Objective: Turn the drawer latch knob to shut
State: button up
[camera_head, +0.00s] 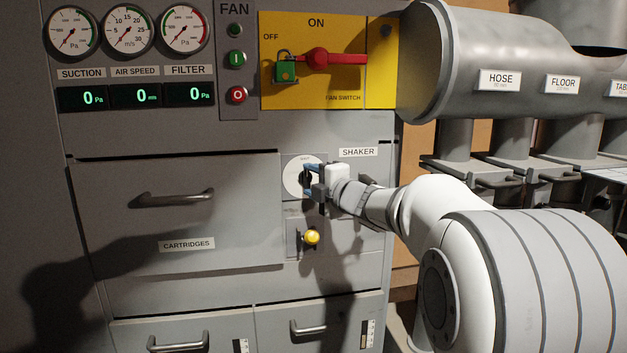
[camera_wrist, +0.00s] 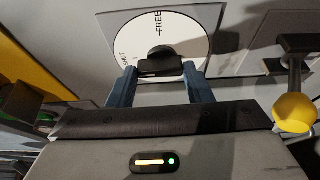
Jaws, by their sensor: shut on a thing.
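The drawer latch knob (camera_wrist: 161,66) is black and sits on a round white dial (camera_wrist: 200,35). The dial reads FREE at the top and what looks like SHUT at the left in the wrist view. My gripper (camera_wrist: 159,84) is shut on the knob, with one blue finger on each side of its bar. In the head view the dial (camera_head: 293,173) is right of the cartridges drawer (camera_head: 215,215), and my gripper (camera_head: 314,180) reaches it from the right, covering part of it. I cannot tell exactly which mark the knob points to.
A yellow ball knob (camera_head: 311,237) is just below the dial; it is also at the right in the wrist view (camera_wrist: 295,113). The drawer handle (camera_head: 172,197) sticks out at left. Above are a red fan switch handle (camera_head: 335,58) and a green padlock (camera_head: 286,70).

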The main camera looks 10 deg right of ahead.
dwell(0.3)
jog(key=o, duration=1)
jog(key=p+v, duration=0.1)
jog(key=v, duration=0.6)
jog(key=shift+s+d, duration=0.15)
jog(key=shift+s, duration=0.2)
